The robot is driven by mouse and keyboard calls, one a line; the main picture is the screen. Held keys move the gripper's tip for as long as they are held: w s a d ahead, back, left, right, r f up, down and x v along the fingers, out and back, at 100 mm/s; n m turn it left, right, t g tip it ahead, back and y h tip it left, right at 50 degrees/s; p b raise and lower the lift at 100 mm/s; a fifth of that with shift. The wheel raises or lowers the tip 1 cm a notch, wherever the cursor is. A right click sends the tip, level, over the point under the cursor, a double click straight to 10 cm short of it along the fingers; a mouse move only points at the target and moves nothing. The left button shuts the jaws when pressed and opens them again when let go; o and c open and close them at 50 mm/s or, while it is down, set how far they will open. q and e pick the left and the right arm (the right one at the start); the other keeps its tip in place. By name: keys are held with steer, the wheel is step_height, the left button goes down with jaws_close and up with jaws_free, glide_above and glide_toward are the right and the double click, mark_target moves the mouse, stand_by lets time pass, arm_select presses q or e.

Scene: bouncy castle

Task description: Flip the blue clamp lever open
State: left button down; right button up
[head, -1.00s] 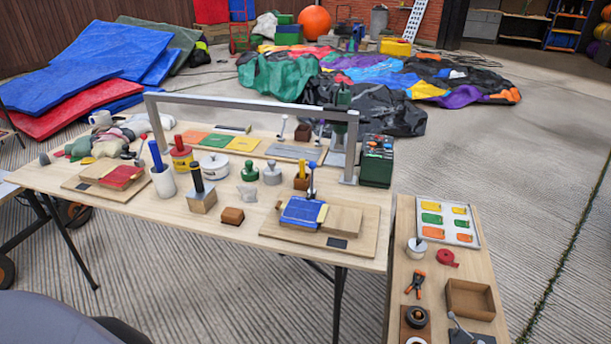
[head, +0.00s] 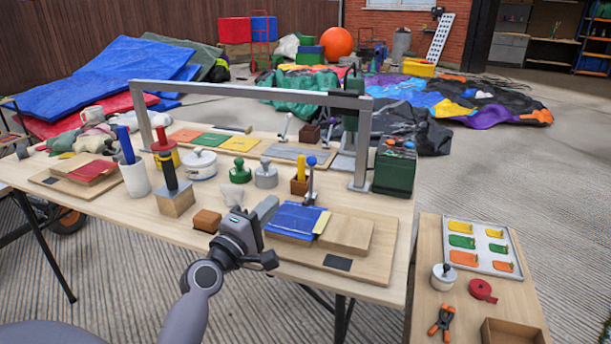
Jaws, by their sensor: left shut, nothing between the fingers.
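The clamp lever with the blue ball knob (head: 311,163) stands roughly upright at the back edge of a folded blue fabric piece (head: 293,219). The fabric lies on a wooden board (head: 368,262) near the table's front right. My left gripper (head: 266,211) is over the table's front edge, left of the blue fabric and in front of the lever. It is shut and empty, apart from the lever. It hides part of the board's left side. The lever's base is partly hidden behind the fabric. My right gripper is not in view.
A small brown block (head: 207,221) and a black-handled tool on a wooden block (head: 175,203) stand left of my gripper. A yellow-handled tool (head: 300,168) stands close left of the lever. A grey metal frame (head: 240,92) spans the table behind. A side table (head: 432,255) is at right.

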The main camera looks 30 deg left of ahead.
mark_target(309, 164)
arm_select(q)
steer(key=w, duration=0.4)
steer(key=w+r, duration=0.1)
steer(key=w, duration=0.4)
steer(key=w+a+r+b, duration=0.1)
steer(key=w, duration=0.3)
steer(key=shift+w, duration=0.4)
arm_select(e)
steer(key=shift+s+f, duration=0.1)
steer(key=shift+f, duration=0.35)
